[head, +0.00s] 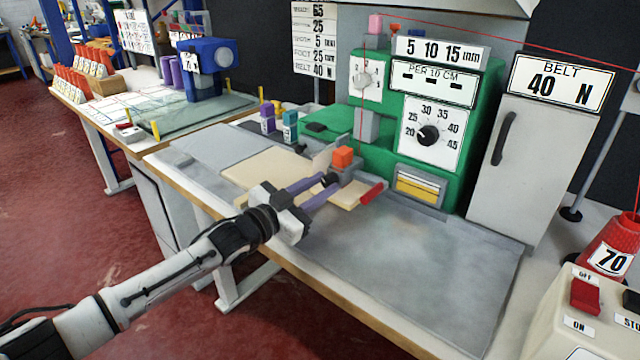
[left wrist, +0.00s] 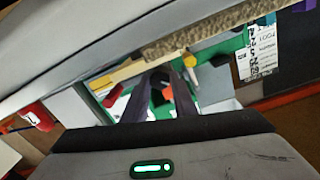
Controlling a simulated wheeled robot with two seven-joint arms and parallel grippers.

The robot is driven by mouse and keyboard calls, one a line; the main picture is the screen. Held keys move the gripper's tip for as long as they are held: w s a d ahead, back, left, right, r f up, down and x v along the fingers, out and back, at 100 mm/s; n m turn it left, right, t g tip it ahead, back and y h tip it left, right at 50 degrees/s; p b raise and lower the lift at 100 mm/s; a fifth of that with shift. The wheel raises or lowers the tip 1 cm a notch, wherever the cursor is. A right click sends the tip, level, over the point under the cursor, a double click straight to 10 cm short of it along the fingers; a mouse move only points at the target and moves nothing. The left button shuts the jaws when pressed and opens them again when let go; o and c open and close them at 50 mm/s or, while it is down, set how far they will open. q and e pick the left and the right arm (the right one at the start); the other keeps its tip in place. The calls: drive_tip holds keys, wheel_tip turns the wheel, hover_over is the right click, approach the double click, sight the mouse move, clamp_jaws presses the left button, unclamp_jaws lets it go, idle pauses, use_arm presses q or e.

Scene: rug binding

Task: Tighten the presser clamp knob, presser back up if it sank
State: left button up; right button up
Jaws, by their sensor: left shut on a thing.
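The green binding machine (head: 465,120) stands at the back of the bench. Its presser assembly, with an orange block (head: 343,156) on top, sits low at its front left. A small dark knob (head: 330,179) sticks out below the orange block, toward me. My left gripper (head: 328,186) reaches in from the lower left and its fingertips are closed around this knob. In the left wrist view the two fingers (left wrist: 165,90) run toward the machine, with the orange block (left wrist: 167,93) between them; the knob is hard to make out there. My right gripper is in neither view.
A beige strip (head: 265,172) lies on the bench left of the presser, and a red-ended piece (head: 371,193) lies right of it. A grey belt cabinet (head: 525,150) and a switch box (head: 585,310) stand to the right. The bench front (head: 430,255) is clear.

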use_arm(q)
drive_tip(key=shift+m, duration=0.8)
drive_tip(key=o, duration=1)
drive_tip(key=shift+o, duration=0.2)
drive_tip(key=shift+f+n, duration=0.1)
drive_tip(key=shift+n, duration=0.2)
